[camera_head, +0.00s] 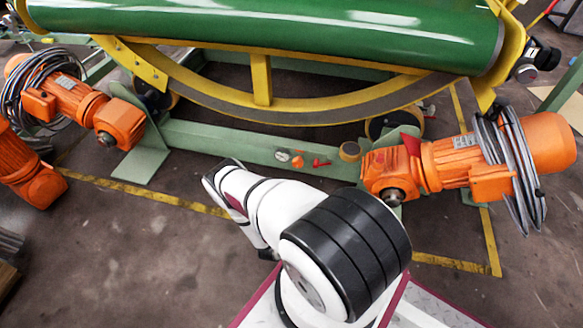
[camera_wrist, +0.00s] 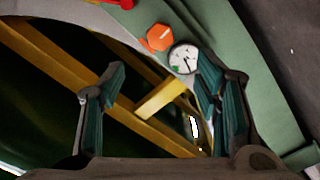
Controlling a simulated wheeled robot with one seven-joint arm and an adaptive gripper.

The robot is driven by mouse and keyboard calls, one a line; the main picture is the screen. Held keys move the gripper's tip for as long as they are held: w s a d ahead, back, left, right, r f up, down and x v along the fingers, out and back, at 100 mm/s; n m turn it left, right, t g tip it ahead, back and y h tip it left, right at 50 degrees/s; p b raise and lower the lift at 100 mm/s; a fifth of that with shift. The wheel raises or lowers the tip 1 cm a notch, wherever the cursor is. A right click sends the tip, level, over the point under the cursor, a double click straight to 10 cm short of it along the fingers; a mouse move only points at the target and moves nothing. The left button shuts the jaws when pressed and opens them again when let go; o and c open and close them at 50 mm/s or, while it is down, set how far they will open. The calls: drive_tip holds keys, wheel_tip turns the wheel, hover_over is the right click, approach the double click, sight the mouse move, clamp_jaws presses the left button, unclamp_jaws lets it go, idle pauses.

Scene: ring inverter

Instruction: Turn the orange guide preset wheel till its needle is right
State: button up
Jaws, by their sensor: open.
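The orange guide preset wheel (camera_wrist: 159,38) is a small orange knob on the green beam, near the top middle of the wrist view. A round white dial (camera_wrist: 183,58) with dark marks and a small green patch sits close beside it; its needle is too small to read surely. In the head view the wheel (camera_head: 298,162) and dial (camera_head: 283,156) are small on the beam's front. My gripper (camera_wrist: 162,85) is open and empty, its two dark teal-padded fingers spread. The wheel lies beyond the fingertips, not between them. The fingers cannot be made out in the head view.
A red handle (camera_head: 320,163) is right of the wheel on the green beam (camera_head: 230,147). Orange motors with cable coils stand left (camera_head: 75,95) and right (camera_head: 460,160). The yellow-edged ring (camera_head: 300,108) and green drum (camera_head: 270,30) rise behind. Floor before the beam is clear at left.

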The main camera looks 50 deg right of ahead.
sight(297, 165)
drive_tip(key=b+x, duration=0.2)
drive_tip(key=x, duration=1.1)
drive_tip(key=shift+w+d+r, duration=0.1)
drive_tip(key=shift+w+d, duration=0.05)
drive_tip(key=shift+d, duration=0.05)
drive_tip(key=c, duration=1.1)
